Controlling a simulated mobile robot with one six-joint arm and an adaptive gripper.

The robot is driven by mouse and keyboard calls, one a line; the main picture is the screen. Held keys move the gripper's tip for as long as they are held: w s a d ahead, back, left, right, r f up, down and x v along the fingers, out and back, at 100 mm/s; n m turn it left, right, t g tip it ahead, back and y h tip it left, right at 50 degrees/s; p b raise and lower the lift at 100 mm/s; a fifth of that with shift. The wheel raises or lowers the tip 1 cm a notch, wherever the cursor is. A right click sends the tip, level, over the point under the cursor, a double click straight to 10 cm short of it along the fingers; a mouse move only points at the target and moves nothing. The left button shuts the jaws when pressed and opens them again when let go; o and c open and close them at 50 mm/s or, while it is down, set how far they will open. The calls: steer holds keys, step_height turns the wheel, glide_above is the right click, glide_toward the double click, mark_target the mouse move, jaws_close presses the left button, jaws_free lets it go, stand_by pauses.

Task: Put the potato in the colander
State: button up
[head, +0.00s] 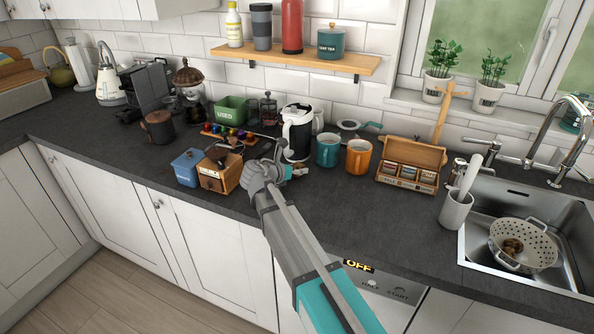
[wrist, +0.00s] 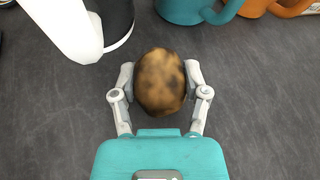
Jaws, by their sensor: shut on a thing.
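The potato (wrist: 160,82), brown with dark patches, is between the two fingers of my gripper (wrist: 160,84) in the wrist view. The fingers are shut on its sides. In the head view my gripper (head: 298,172) is low over the worktop, in front of the white and black kettle; I cannot make out the potato there. I cannot tell whether the potato touches the worktop. The colander (head: 538,243), pale with holes and two handles, stands in the sink at the right, well apart from my gripper. Small brown things (head: 513,247) lie in it.
A teal mug (head: 327,150), an orange mug (head: 358,157), an open wooden tea box (head: 412,165) and a utensil pot (head: 456,211) stand between my gripper and the sink (head: 480,262). The kettle (head: 297,132) is close behind. The front strip of worktop (head: 370,215) is clear.

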mark_target(297, 165)
steer(key=shift+c, duration=1.2)
steer(key=shift+r, duration=0.2)
step_height(297, 165, up, 3)
steer(key=p, duration=0.3)
steer(key=shift+f, duration=0.1)
steer(key=s+d+r+p, duration=0.4)
steer(key=s+r+p, duration=0.5)
steer(key=s, duration=0.4)
steer(key=shift+s+r+p, duration=0.2)
steer(key=shift+r+p, duration=0.2)
steer(key=shift+p, duration=0.15)
steer(key=shift+d, duration=0.1)
